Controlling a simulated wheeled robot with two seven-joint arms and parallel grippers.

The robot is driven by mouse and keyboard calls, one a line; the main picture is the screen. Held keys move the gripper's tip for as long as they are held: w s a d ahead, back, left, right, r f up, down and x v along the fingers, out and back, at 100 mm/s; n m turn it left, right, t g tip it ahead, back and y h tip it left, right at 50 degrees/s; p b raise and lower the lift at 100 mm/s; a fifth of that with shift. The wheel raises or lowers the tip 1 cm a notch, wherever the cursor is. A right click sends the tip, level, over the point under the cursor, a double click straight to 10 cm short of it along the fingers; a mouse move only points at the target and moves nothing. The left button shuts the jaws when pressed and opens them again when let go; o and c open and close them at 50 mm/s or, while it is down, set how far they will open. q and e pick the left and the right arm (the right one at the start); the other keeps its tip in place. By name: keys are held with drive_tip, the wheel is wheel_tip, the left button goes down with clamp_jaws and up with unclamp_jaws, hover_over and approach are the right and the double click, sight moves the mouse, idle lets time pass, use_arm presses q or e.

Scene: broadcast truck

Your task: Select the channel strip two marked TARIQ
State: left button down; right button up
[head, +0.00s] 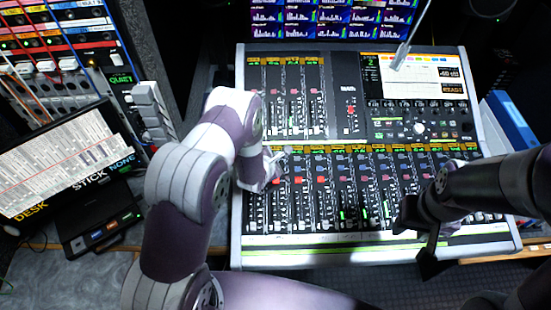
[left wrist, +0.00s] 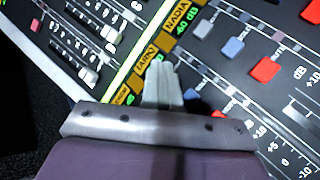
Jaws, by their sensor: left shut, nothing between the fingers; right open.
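The mixing console (head: 398,236) stands in front of me with a row of channel strips under a yellow label row. In the left wrist view, a yellow label (left wrist: 146,58) that seems to read TARIQ lies between the NADIA label (left wrist: 180,18) and another partly hidden label (left wrist: 122,95). My left gripper (head: 286,152) is shut and empty over the left end of the label row. Its fingertips (left wrist: 161,68) overlap the edge of the TARIQ label in the picture; I cannot tell whether they touch it. My right gripper (head: 420,240) is open over the console's lower right faders.
A screen (head: 422,82) is set in the console's upper right. Monitors (head: 320,18) stand behind. A panel with a QUIET label (head: 121,79) and a tilted sheet marked DESK (head: 50,165) are at the left. A blue binder (head: 512,120) is at the right.

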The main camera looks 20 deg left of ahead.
idle(0.3)
use_arm(q)
drive_tip(key=shift+s+r+p, duration=0.15)
drive_tip(key=shift+r+p, duration=0.5)
drive_tip(key=shift+r, duration=0.1)
drive_tip(key=r+p, duration=0.2)
drive_tip(key=r, duration=0.1)
drive_tip(key=r+p, duration=0.2)
drive_tip(key=shift+s+d, duration=0.15)
drive_tip(key=shift+s, duration=0.15)
idle(0.6)
